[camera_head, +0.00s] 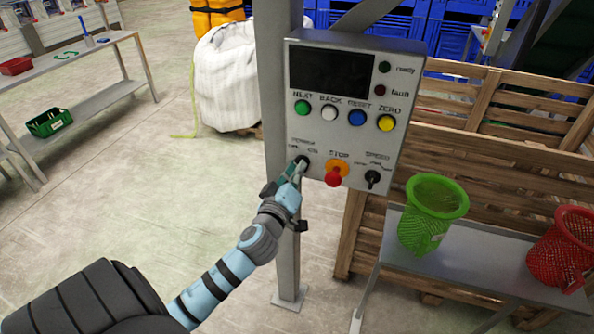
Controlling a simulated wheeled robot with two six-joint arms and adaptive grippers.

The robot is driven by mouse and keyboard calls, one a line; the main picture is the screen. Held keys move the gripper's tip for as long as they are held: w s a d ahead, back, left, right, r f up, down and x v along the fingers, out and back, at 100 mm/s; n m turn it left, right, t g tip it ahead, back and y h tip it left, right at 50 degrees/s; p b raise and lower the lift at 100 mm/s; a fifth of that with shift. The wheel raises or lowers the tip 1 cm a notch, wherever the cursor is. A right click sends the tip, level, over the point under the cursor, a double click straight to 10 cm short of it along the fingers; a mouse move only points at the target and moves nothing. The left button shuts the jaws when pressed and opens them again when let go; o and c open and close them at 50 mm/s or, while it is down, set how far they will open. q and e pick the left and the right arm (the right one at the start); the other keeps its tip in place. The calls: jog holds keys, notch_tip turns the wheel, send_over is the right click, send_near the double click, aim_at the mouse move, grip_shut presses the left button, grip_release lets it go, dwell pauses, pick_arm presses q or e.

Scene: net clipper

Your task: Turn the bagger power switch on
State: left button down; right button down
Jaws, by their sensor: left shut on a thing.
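The bagger control panel (345,110) is a grey box on a post, with a dark screen at its top. The power switch (303,159) is a black knob at the panel's lower left, under the word POWER. My left gripper (298,166) is at this switch and shut on it; the fingers partly cover the knob. Which way the knob points cannot be told. To its right are the red STOP button (333,178) on an orange plate and the black SPEED knob (373,179). My right gripper does not show.
Green, white, blue and yellow buttons run across the panel above the switch. A green net basket (432,212) and a red one (562,246) stand on a metal table at the right. A wooden crate (470,150) is behind them.

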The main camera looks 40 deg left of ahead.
pick_arm(q)
jog(key=shift+m, duration=0.4)
jog(key=shift+d+m+p, duration=0.1)
jog(key=shift+m+p, duration=1.15)
jog(key=shift+m, duration=7.35)
jog(key=c, duration=1.7)
grip_release()
jog(key=shift+w, duration=0.1)
